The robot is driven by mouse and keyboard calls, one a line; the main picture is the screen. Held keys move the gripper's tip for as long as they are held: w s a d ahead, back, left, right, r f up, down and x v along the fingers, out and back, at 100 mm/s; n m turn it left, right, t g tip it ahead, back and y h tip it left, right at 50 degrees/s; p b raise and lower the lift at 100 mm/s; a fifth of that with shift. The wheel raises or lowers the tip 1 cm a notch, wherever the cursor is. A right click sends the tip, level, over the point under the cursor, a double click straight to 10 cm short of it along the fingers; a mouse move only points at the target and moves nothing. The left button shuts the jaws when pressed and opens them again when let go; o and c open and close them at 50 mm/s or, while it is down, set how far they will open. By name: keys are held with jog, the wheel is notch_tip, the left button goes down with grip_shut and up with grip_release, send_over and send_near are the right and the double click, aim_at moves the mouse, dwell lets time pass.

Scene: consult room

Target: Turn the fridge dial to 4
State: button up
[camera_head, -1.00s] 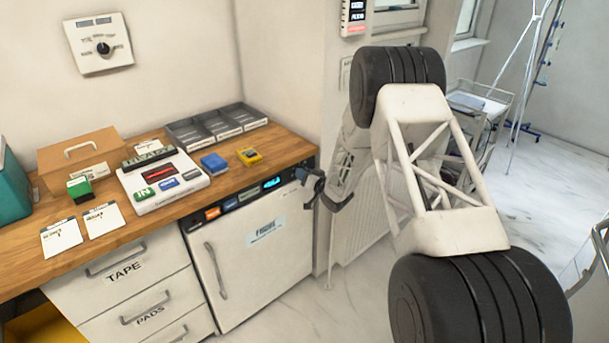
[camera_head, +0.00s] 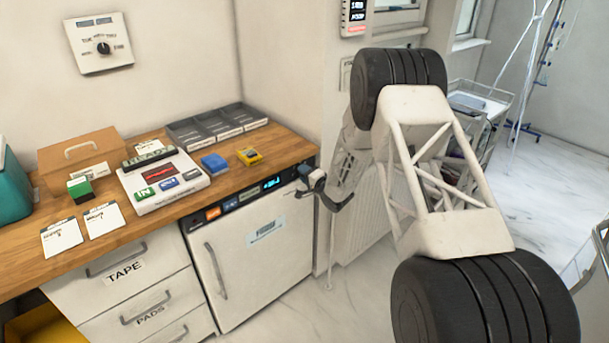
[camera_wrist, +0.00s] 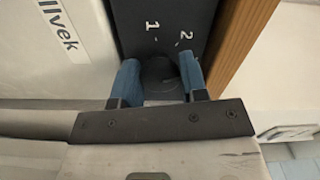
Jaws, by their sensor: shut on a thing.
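The fridge (camera_head: 252,262) stands under the wooden counter, with a dark control strip (camera_head: 225,206) along its top. My gripper (camera_head: 308,176) is at the right end of this strip. In the wrist view my gripper (camera_wrist: 161,84) has its two blue fingers on either side of the dark round dial (camera_wrist: 160,72), shut on it. The white numbers 1 and 2 show on the dark panel (camera_wrist: 168,20) beyond the dial. The rest of the scale and the dial's pointer cannot be made out.
In the wrist view a wooden edge (camera_wrist: 240,45) runs close by the right finger. A wall dial (camera_head: 103,48) is at the upper left.

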jog(key=m, duration=1.4)
dwell(0.4)
jog(key=o, duration=0.9)
jog(key=shift+r, duration=0.1)
jog(key=shift+d, duration=0.15)
jog(key=shift+v, duration=3.8)
jog(key=shift+r, duration=0.15)
